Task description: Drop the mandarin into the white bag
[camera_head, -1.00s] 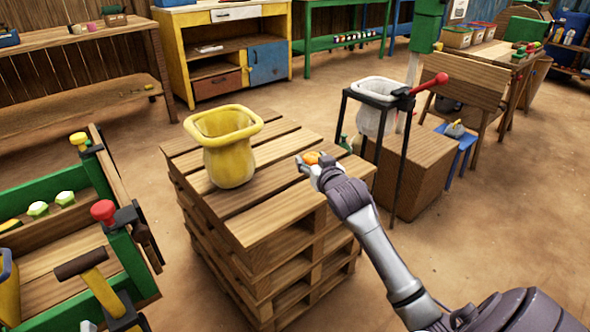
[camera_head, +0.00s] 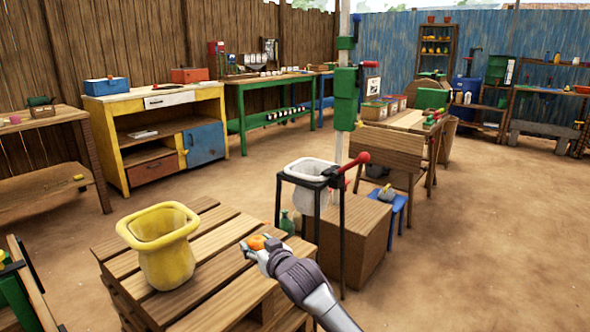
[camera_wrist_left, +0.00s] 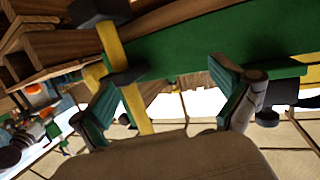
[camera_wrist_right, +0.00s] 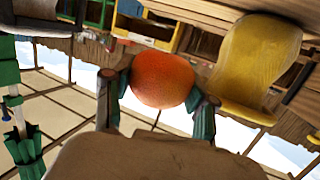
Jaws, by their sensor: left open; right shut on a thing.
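The orange mandarin (camera_head: 257,242) is in my right gripper (camera_head: 254,248), above the right part of the wooden pallet stack. The right wrist view shows the mandarin (camera_wrist_right: 163,78) squeezed between both fingers. The white bag (camera_head: 307,195) hangs open in a black metal frame, right of the gripper and farther back. The gripper is apart from it. My left gripper (camera_wrist_left: 168,100) is open and shows only in the left wrist view, with a yellow bar and a green board just beyond its fingers. I cannot tell whether it touches them.
A yellow bag (camera_head: 165,262) stands open on the pallet stack (camera_head: 225,285), left of the right gripper. A wooden box (camera_head: 365,235) stands behind the frame. Open floor lies to the right.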

